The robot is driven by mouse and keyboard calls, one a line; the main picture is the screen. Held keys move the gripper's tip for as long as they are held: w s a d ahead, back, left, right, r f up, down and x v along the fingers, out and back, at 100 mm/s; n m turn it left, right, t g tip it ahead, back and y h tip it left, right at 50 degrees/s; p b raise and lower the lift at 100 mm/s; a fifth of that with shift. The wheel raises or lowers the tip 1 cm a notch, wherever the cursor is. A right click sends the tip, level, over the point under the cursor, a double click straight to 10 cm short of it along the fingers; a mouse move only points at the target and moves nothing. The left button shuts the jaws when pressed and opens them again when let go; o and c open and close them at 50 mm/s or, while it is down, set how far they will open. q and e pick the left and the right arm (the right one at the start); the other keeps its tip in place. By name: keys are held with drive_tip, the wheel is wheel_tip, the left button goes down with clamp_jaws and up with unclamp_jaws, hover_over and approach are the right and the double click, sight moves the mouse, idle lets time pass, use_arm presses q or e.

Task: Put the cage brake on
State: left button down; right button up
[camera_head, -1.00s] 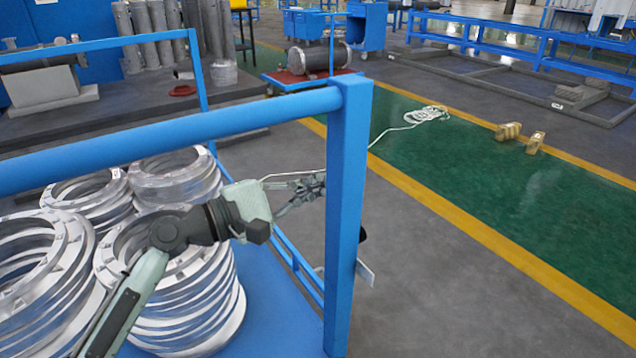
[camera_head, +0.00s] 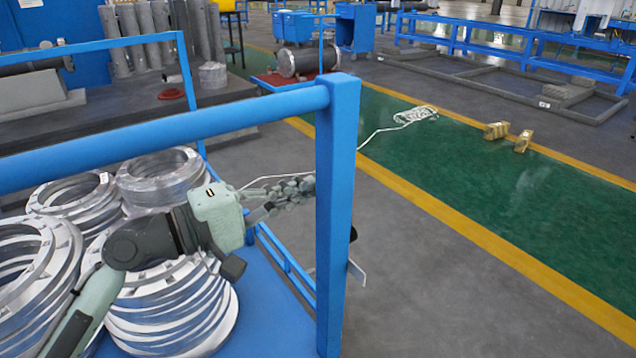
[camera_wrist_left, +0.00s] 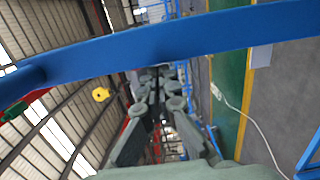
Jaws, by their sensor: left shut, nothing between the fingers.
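The blue cage (camera_head: 341,215) has a thick corner post and a top rail, with stacks of flanged rings inside. A small pale metal plate (camera_head: 356,272) sticks out to the right behind the post, low down; I cannot tell whether it is the brake. My left gripper (camera_head: 305,186) is shut and empty. It points right, beneath the top rail, and its fingertips are close to the post or partly behind it. In the left wrist view my shut fingers (camera_wrist_left: 160,78) reach toward a blue cage bar (camera_wrist_left: 170,42) that crosses the picture.
Stacks of silver flanged rings (camera_head: 165,305) stand under my left arm. A white cord (camera_head: 415,115) lies on the green floor strip, with yellow blocks (camera_head: 496,131) further right. The grey floor (camera_head: 440,280) right of the post is clear.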

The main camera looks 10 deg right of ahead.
use_arm(q)
drive_tip(key=v, duration=0.8)
drive_tip(key=shift+a, duration=0.3)
drive_tip(key=shift+s+r, duration=0.1)
